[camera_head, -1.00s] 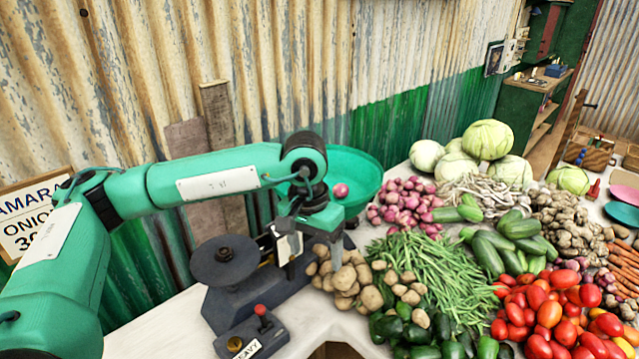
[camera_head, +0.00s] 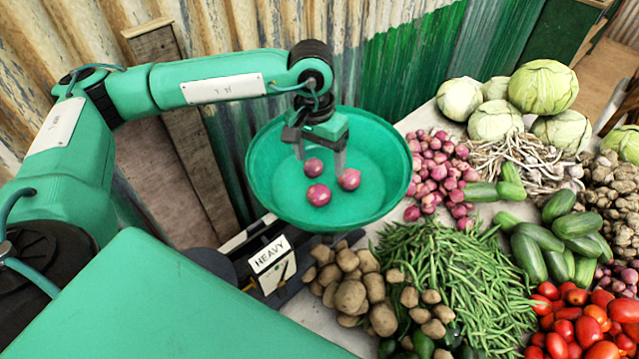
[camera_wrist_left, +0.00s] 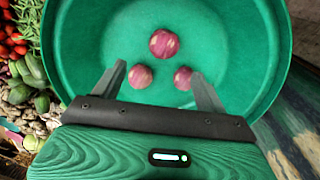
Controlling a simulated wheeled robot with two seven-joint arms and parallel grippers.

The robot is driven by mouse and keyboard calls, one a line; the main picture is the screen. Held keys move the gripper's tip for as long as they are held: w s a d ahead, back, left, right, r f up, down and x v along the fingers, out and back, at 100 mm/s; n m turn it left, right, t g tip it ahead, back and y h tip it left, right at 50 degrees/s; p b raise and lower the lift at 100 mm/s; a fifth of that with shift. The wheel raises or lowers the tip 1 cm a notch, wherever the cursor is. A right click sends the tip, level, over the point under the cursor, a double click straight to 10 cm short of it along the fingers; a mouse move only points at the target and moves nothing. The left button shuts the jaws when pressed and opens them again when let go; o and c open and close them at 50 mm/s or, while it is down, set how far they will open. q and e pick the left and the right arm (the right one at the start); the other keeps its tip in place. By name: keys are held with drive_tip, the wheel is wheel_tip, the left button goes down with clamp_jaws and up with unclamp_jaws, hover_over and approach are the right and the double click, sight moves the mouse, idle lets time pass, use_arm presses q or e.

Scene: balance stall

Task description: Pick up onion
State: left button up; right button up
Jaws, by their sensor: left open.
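Three red onions lie in the green scale pan, at the left (camera_head: 313,167), front (camera_head: 318,194) and right (camera_head: 349,179). The green pan (camera_head: 388,170) is round and wide. My left gripper (camera_head: 320,160) is over the pan, fingers pointing down, open and empty. In the left wrist view, the open gripper (camera_wrist_left: 158,72) spans above the pan (camera_wrist_left: 225,30); one onion (camera_wrist_left: 164,43) lies beyond the fingertips, and two others (camera_wrist_left: 140,76) (camera_wrist_left: 183,78) show between the fingers. A pile of red onions (camera_head: 438,172) lies right of the pan. My right gripper is not in view.
The scale with its HEAVY label (camera_head: 268,254) stands below the pan. Potatoes (camera_head: 350,296), green beans (camera_head: 450,275), cucumbers (camera_head: 560,240), tomatoes (camera_head: 585,318) and cabbages (camera_head: 543,88) crowd the table to the right. A corrugated wall (camera_head: 400,60) stands close behind the pan.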

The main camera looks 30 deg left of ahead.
use_arm(q)
drive_tip(key=p, duration=0.1)
hover_over(318, 188)
drive_tip(key=f, duration=0.4)
drive_tip(key=shift+w+d+f, duration=0.1)
drive_tip(key=shift+w, duration=0.2)
drive_tip(key=shift+f, duration=0.5)
drive_tip(key=f+p, duration=0.2)
drive_tip(key=f, duration=0.1)
drive_tip(key=f+p, duration=0.1)
drive_tip(key=shift+s+f, duration=0.25)
drive_tip(key=shift+s, duration=0.05)
drive_tip(key=shift+f, duration=0.3)
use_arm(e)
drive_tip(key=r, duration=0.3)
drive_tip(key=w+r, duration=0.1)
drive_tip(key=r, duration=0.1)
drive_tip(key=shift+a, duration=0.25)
use_arm(q)
drive_tip(key=shift+c, duration=0.7)
drive_tip(key=c, duration=0.9)
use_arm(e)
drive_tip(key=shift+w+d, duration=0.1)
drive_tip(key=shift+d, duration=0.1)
